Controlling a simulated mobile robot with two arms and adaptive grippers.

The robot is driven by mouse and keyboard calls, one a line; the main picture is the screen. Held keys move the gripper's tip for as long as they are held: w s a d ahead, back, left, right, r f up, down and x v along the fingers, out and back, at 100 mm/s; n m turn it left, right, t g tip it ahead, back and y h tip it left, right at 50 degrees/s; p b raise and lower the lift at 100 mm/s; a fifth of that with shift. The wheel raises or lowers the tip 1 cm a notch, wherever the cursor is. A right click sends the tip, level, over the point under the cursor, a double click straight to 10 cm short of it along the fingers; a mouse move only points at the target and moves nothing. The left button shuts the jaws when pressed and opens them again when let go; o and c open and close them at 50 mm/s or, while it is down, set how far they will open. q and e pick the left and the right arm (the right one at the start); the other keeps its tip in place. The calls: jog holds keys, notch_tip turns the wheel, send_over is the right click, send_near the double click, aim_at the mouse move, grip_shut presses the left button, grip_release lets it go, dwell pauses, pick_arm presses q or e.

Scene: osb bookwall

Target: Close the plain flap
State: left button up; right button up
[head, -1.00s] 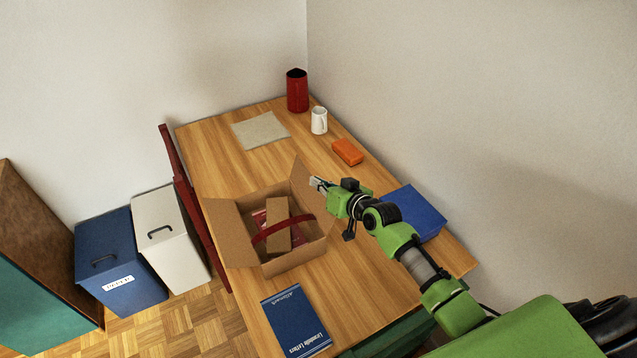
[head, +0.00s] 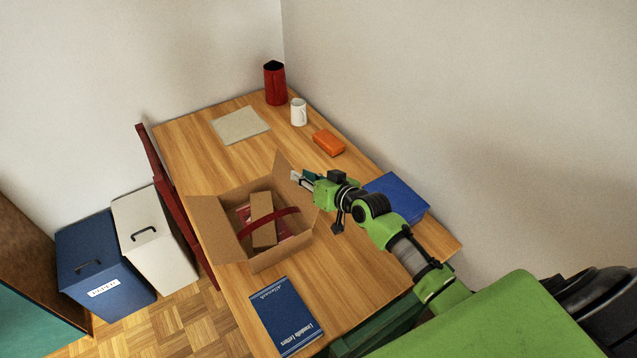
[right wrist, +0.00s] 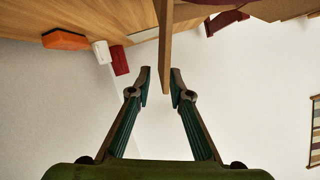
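An open cardboard box (head: 282,258) stands on the desk. One plain brown flap (head: 281,172) stands up at its far right side, and another flap (head: 217,230) is folded outward at the left. I cannot tell which one the task calls plain. My right gripper (head: 296,179) is at the upright flap. In the right wrist view its fingers (right wrist: 161,86) are open, with the edge of the upright flap (right wrist: 166,40) between them, nearer the right finger. Contact is unclear. A red curved strip (head: 285,217) and a brown piece (head: 263,222) show in the box. My left gripper is out of view.
A blue box (head: 397,197) lies beneath and beside my right arm. A blue book (head: 286,317) lies in front of the carton. An orange block (head: 328,143), white mug (head: 299,112), red container (head: 275,84) and grey mat (head: 240,125) are farther back.

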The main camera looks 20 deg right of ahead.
jog(key=v, duration=1)
jog(key=shift+r, duration=0.1)
